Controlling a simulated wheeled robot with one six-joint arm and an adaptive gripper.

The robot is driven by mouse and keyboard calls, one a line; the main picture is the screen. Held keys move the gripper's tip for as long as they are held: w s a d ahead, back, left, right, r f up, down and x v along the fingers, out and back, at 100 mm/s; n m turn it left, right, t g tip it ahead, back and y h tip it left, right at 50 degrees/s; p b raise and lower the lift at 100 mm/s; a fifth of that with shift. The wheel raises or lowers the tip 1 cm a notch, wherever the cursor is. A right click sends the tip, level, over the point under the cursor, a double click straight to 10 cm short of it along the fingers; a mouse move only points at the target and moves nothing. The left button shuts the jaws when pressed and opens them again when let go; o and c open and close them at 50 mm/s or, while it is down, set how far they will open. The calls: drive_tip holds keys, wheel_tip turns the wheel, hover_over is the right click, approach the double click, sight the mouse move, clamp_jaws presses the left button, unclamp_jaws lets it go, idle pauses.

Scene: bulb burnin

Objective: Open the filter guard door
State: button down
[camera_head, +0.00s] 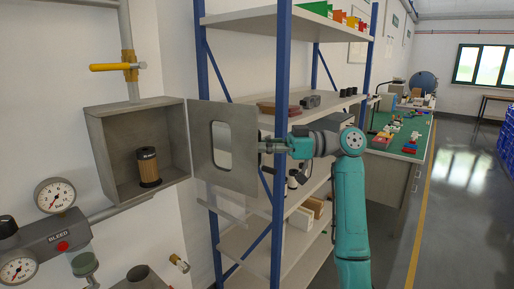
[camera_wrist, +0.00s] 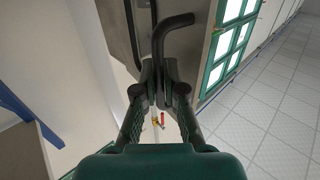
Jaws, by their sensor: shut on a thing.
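The filter guard door (camera_head: 237,178) is a grey plate with a window cut-out. It stands swung out to the right of the open grey filter box (camera_head: 108,150). A brown filter cartridge with black ends (camera_head: 148,168) stands upright inside the box. My gripper (camera_head: 264,146) is at the door's outer edge, reaching in from the right. In the wrist view my gripper (camera_wrist: 164,72) is shut on the dark bent door handle (camera_wrist: 170,38). The exact grip on the handle is partly hidden by the fingers.
A blue-framed shelf rack (camera_head: 282,110) stands close behind the door and my arm. Gauges with a bleed block (camera_head: 55,235) and a yellow-handled valve (camera_head: 110,67) are on the left wall. A green-topped bench (camera_head: 415,150) stands at the right; floor beyond it is clear.

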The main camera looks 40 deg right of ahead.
drive_tip(key=shift+w+d, duration=0.3)
drive_tip(key=shift+d, duration=0.2)
drive_tip(key=c, duration=1.2)
unclamp_jaws()
drive_tip(key=shift+c, duration=0.2)
drive_tip(key=v, duration=1.2)
drive_tip(key=shift+f, duration=0.1)
